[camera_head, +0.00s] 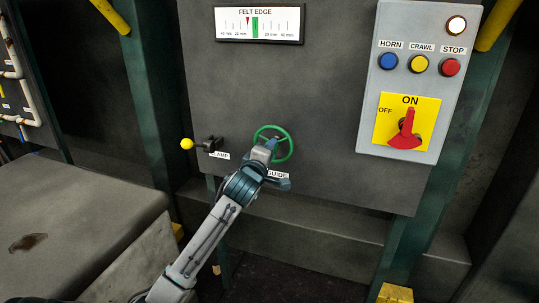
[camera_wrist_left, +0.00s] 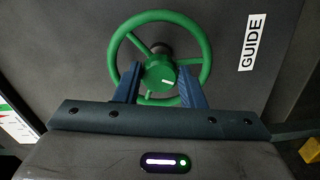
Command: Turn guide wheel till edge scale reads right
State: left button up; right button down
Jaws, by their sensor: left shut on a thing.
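The green guide wheel (camera_head: 284,134) is on the grey panel, above the GUIDE label (camera_head: 278,174). In the left wrist view the wheel (camera_wrist_left: 205,55) shows spokes and a green hub with a white mark. My left gripper (camera_wrist_left: 159,84) has one finger on each side of the hub and is shut on the wheel; the exact contact is partly hidden. My left gripper (camera_head: 266,148) covers part of the wheel in the head view. The FELT EDGE scale (camera_head: 285,27) has a red pointer (camera_head: 248,19) just left of its green band (camera_head: 255,28). My right gripper is not in view.
A black clamp lever (camera_head: 210,145) with a yellow knob (camera_head: 187,144) sits left of the wheel. The control box (camera_head: 412,172) at right has HORN, CRAWL and STOP buttons, and a red switch (camera_head: 405,136) pointing to ON. A grey block (camera_head: 75,205) fills the lower left.

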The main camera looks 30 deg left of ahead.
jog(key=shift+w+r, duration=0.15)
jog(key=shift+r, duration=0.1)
pick_arm(q)
jog(key=shift+r, duration=0.1)
jog(key=o, duration=1)
jog(key=b+v, duration=0.2)
jog(key=v, duration=0.8)
jog(key=shift+s, duration=0.35)
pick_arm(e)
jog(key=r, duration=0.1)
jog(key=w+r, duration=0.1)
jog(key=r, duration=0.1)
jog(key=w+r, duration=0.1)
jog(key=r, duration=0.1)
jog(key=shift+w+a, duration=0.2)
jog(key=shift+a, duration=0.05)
pick_arm(q)
jog(key=shift+d, duration=0.15)
